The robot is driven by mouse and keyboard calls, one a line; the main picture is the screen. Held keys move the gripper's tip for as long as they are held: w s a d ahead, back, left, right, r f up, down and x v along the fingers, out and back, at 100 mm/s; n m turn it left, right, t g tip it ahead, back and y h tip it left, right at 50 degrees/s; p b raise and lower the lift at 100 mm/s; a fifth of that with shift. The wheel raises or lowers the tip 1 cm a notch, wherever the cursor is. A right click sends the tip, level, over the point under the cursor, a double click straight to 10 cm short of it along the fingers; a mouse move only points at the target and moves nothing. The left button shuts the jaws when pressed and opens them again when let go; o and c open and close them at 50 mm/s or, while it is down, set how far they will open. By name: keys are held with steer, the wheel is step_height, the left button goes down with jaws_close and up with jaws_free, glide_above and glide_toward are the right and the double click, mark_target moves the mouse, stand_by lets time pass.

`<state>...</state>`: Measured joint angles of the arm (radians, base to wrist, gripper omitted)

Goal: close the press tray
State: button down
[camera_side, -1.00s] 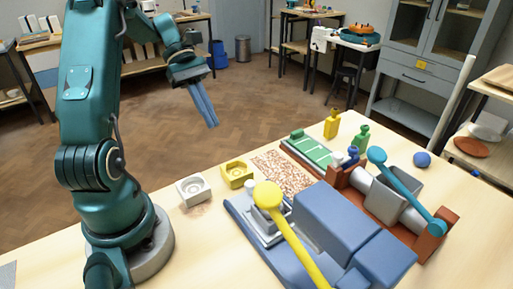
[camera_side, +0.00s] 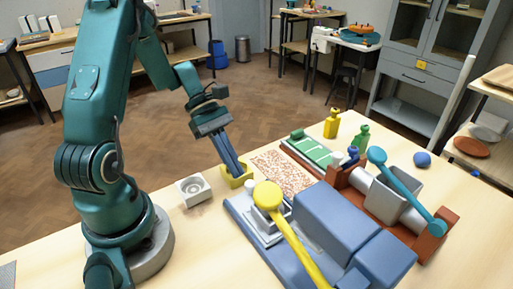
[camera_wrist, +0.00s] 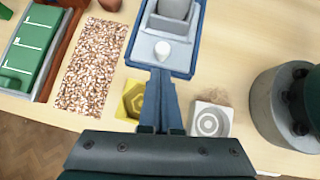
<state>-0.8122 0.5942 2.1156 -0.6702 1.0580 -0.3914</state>
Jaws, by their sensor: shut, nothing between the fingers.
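The blue press (camera_side: 335,222) stands at the front middle of the table, with a yellow lever (camera_side: 300,240) ending in a round yellow knob. Its pale grey tray (camera_side: 262,232) sticks out from the body on a blue base. In the wrist view the tray (camera_wrist: 147,45) is at the top, with a white knob (camera_wrist: 162,50) and a grey block on it. My gripper (camera_side: 240,172) is shut and empty, pointing down over the yellow mould (camera_side: 228,180). In the wrist view its fingertips (camera_wrist: 158,72) overlap the tray's near edge; I cannot tell whether they touch.
A white mould (camera_side: 194,190) sits left of the yellow one. A speckled mat (camera_side: 283,172), a green-topped tray (camera_side: 312,151) and small yellow and green bottles lie behind. A brown stand with a grey bin (camera_side: 393,196) and teal lever is right of the press.

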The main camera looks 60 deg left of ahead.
steer(key=shift+w+d, duration=0.1)
steer(key=shift+d, duration=0.6)
steer(key=shift+d, duration=0.1)
steer(key=d, duration=1)
steer(key=shift+d, duration=0.8)
